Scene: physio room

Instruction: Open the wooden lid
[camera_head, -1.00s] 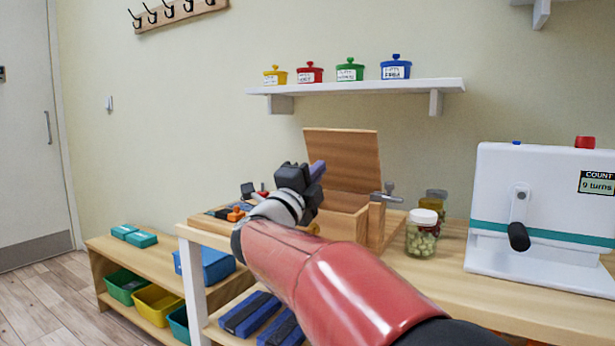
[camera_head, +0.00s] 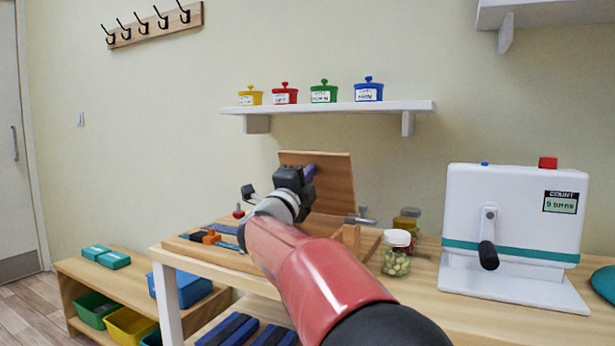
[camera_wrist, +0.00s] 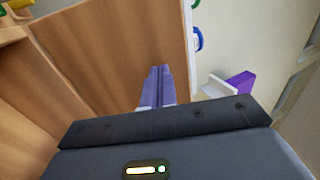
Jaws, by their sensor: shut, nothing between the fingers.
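The wooden lid (camera_head: 334,186) stands raised, tilted up at the back of a wooden box (camera_head: 350,239) on the bench. My gripper (camera_head: 309,174) is in front of the lid in the head view, its fingers pointing toward the lid's face. In the wrist view the shut fingers (camera_wrist: 157,84) lie together against or just in front of the lid (camera_wrist: 125,50); I cannot tell whether they touch it. Nothing is between them. My arm hides much of the box.
A jar with a white lid (camera_head: 397,253) stands right of the box. A white machine with a crank (camera_head: 515,230) is farther right on the bench. A wall shelf (camera_head: 330,107) with several coloured pots hangs above.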

